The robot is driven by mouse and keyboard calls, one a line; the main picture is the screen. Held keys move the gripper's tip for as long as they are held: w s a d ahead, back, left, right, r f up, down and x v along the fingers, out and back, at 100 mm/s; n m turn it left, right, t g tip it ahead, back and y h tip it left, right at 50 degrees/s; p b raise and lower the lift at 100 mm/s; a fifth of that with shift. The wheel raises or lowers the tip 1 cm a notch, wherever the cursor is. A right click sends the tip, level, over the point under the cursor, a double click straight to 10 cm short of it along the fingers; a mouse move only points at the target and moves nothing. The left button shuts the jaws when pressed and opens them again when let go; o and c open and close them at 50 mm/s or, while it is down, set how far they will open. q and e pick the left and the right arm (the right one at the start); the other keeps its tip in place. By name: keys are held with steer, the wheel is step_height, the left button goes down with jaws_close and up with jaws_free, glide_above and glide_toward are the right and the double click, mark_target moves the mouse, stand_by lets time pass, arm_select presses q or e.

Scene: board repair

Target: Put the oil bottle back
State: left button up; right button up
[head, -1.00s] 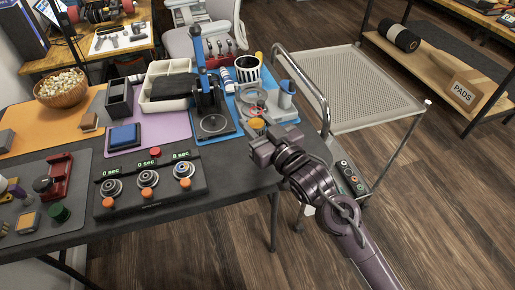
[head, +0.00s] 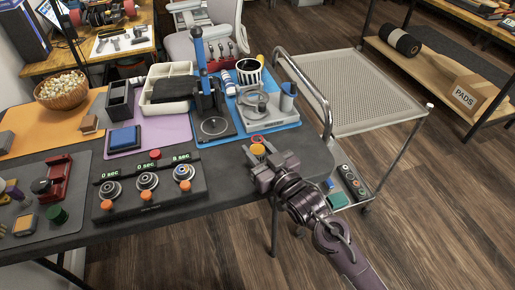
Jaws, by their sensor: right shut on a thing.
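My right gripper (head: 264,168) is above the right end of the dark table, shut on a small yellow-orange thing with a red ring at its top, likely the oil bottle (head: 258,149). The jaws hide most of it, and I cannot tell whether it touches the table. The blue mat (head: 284,124) lies just beyond, with a grey round-topped device (head: 262,112) and a blue-and-white container (head: 288,96) on it. My left gripper is not in view.
A black-and-white striped cup (head: 249,74) and a blue-handled press (head: 212,112) stand behind and to the left. A three-knob timer box (head: 150,187) is left of the gripper. A metal cart (head: 345,95) stands to the right. The table's right front corner is bare.

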steer(key=o, duration=1)
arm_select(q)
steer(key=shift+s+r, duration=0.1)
arm_select(e)
steer(key=shift+r, duration=0.15)
steer(key=shift+s+d, duration=0.2)
steer(key=shift+s, duration=0.1)
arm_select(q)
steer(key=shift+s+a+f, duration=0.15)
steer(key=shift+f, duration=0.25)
arm_select(e)
steer(key=v, duration=1.1)
steer(key=shift+s+d, duration=0.1)
steer(key=shift+s, duration=0.05)
